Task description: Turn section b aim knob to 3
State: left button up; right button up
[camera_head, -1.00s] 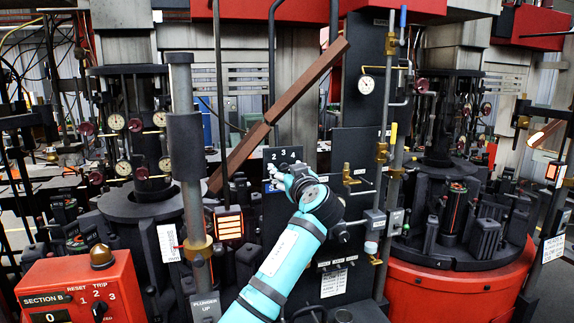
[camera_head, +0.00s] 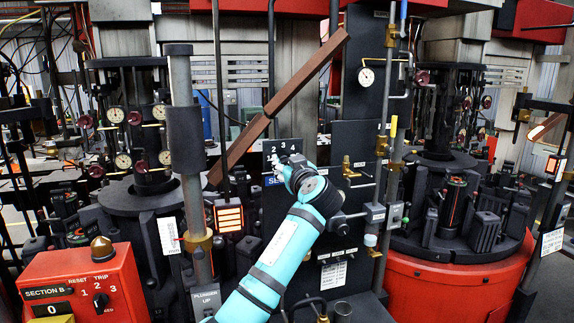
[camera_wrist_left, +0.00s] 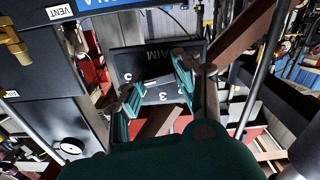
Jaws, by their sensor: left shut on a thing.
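The dark aim plate (camera_head: 283,147) stands at mid-height in the head view, with white numerals along its top and a blue label below. In the left wrist view the plate (camera_wrist_left: 158,58) shows the word AIM and a few numerals. My left gripper (camera_head: 280,164) is at the front of the plate and covers part of it. In the left wrist view its two fingers (camera_wrist_left: 158,89) are on either side of the dark aim knob (camera_wrist_left: 152,85), shut on it. The knob is hard to make out, and its setting cannot be read. My right gripper is not in view.
A red Section B box (camera_head: 85,285) with a trip selector is at lower left. A grey vertical post (camera_head: 190,150) stands left of my arm. A brown slanted bar (camera_head: 290,95) crosses above the plate. Pipes and valves (camera_head: 382,145) are close on the right.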

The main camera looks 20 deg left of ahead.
pick_arm(q)
jog(key=n+b, duration=0.2)
jog(key=b, duration=0.1)
jog(key=n+b, duration=0.2)
jog(key=b, duration=0.1)
jog(key=n+b, duration=0.2)
jog(key=b, duration=0.1)
jog(key=shift+f+b, duration=0.25)
jog(key=shift+b, duration=0.05)
jog(key=shift+n+b, duration=0.5)
jog(key=shift+n, duration=0.6)
jog(key=n+b, duration=0.1)
jog(key=n, duration=0.1)
jog(key=shift+r+n, duration=0.1)
jog(key=shift+n, duration=0.2)
jog(key=shift+n+b, duration=0.4)
jog(key=shift+n, duration=1.9)
jog(key=o, duration=1.1)
jog(key=shift+a, duration=0.1)
jog(key=shift+o, duration=0.2)
jog(key=shift+r, duration=0.1)
